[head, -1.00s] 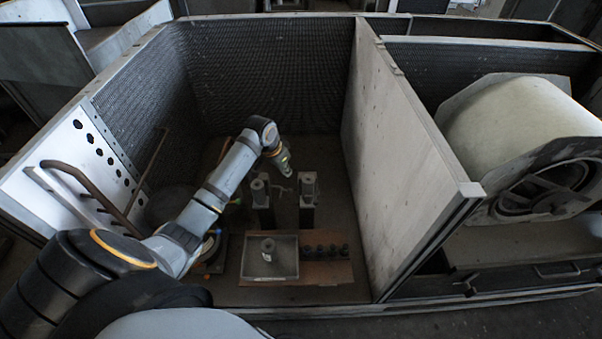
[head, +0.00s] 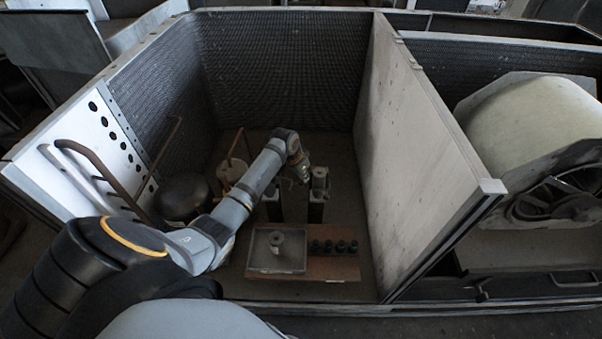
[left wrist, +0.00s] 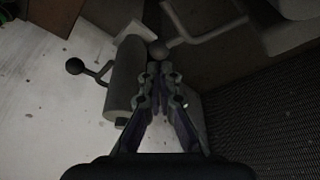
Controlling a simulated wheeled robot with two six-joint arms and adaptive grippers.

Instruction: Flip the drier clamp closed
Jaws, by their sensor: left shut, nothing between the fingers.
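My left gripper (head: 303,174) is shut and empty, just left of the top of the right-hand dark post (head: 316,210) in the head view. That post carries a grey cylinder (head: 319,178); a second dark post (head: 273,208) stands to its left, partly behind my arm. In the left wrist view my gripper's fingers (left wrist: 161,80) are together beside a grey cylinder (left wrist: 127,78). A lever with a dark ball knob (left wrist: 75,66) sticks out left of this cylinder. I cannot tell which lever belongs to the drier clamp. My right gripper is out of view.
A metal tray (head: 260,266) and several dark round parts (head: 333,246) sit on a brown plate (head: 320,267) in front of the posts. A tall divider panel (head: 415,170) stands to the right. A dark rounded vessel (head: 183,198) and bent pipes (head: 105,180) are at the left.

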